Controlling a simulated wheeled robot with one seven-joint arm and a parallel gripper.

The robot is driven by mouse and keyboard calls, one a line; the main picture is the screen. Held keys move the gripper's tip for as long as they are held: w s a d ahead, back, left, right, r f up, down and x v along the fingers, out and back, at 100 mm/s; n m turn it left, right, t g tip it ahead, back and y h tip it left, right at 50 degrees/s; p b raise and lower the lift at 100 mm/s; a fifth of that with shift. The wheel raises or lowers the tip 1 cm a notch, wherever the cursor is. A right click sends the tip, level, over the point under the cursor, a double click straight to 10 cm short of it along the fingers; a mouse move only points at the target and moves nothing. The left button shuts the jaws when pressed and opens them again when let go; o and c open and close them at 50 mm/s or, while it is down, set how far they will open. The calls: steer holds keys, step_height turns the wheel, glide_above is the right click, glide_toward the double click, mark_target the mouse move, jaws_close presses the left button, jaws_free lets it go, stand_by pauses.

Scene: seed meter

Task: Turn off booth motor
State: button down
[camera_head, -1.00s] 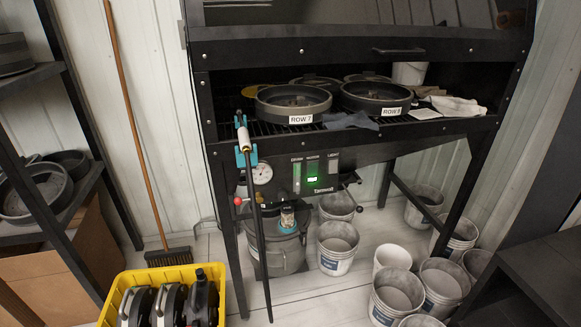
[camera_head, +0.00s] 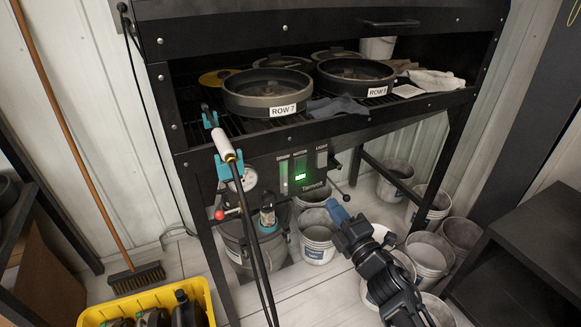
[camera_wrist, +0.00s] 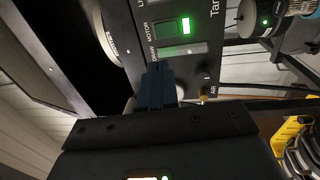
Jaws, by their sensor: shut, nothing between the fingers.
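The black booth (camera_head: 225,150) has a control panel on its front with three switches in a row. The middle one is the motor switch (camera_head: 301,168), with a bright green light at its lower part. In the wrist view the motor switch (camera_wrist: 168,29), labelled MOTOR, also shows its green light. My gripper (camera_head: 336,208) is below and right of the panel in the head view, apart from it. Its dark blue fingers (camera_wrist: 157,84) are shut and empty, pointing toward the panel in the wrist view.
A gauge (camera_head: 243,179) and a hose-fed spray wand (camera_head: 222,142) are left of the panel. Row-labelled round pans (camera_head: 268,104) sit on the booth rack. Buckets (camera_head: 318,243) stand below. A yellow crate (camera_head: 205,292) is at lower left; a dark shelf (camera_head: 530,255) is right.

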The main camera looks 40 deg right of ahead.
mark_target(302, 163)
steer(key=shift+w+d, duration=0.1)
steer(key=shift+w, duration=0.15)
steer(key=x, duration=1.3)
steer(key=shift+w, duration=0.25)
steer(key=shift+w+d+r, duration=0.1)
steer(key=shift+w, duration=0.15)
steer(key=shift+w+r, duration=0.15)
